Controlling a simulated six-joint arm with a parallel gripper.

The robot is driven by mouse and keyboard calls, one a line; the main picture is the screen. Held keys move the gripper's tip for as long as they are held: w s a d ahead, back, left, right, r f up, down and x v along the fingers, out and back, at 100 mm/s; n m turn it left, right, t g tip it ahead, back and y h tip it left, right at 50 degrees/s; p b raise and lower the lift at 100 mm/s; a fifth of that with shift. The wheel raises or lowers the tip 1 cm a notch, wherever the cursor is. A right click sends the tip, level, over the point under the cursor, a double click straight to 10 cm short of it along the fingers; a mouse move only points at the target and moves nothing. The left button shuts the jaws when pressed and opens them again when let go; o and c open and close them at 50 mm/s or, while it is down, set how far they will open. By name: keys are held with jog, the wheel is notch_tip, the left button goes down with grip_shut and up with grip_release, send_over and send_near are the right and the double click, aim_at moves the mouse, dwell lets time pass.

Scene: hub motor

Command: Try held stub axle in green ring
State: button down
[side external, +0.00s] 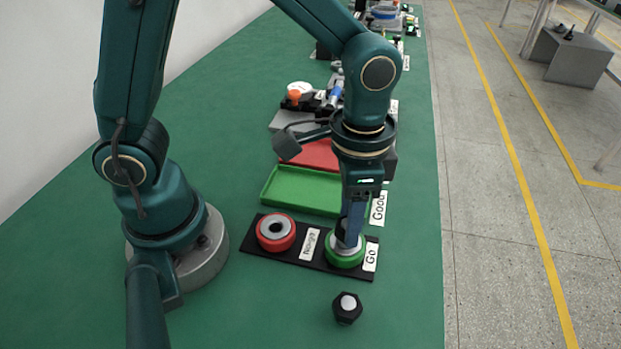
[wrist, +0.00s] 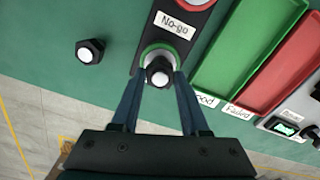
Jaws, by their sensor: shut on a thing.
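The green ring (side external: 345,260) sits at the right end of a black plate, by the "Go" label. In the wrist view the green ring (wrist: 181,54) shows partly behind the held part. My gripper (side external: 347,232) points down over the ring, its fingers shut on a stub axle. In the wrist view my gripper (wrist: 159,80) has the dark hex head of the held stub axle (wrist: 159,72) between its fingertips.
A red ring (side external: 276,232) sits at the plate's "No-go" end. A second stub axle (side external: 347,308) stands loose on the green table in front. Behind the plate (side external: 300,262) are a green tray (side external: 290,190) and a red tray (side external: 318,155).

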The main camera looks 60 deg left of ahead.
jog(key=shift+r, duration=0.4)
dwell(0.5)
jog(key=shift+r, duration=0.35)
jog(key=shift+r, duration=0.1)
jog(key=shift+f, duration=0.3)
dwell(0.9)
jog(key=shift+f, duration=0.1)
dwell(3.5)
jog(key=shift+r, duration=0.3)
jog(key=shift+r, duration=0.1)
jog(key=shift+r, duration=1.85)
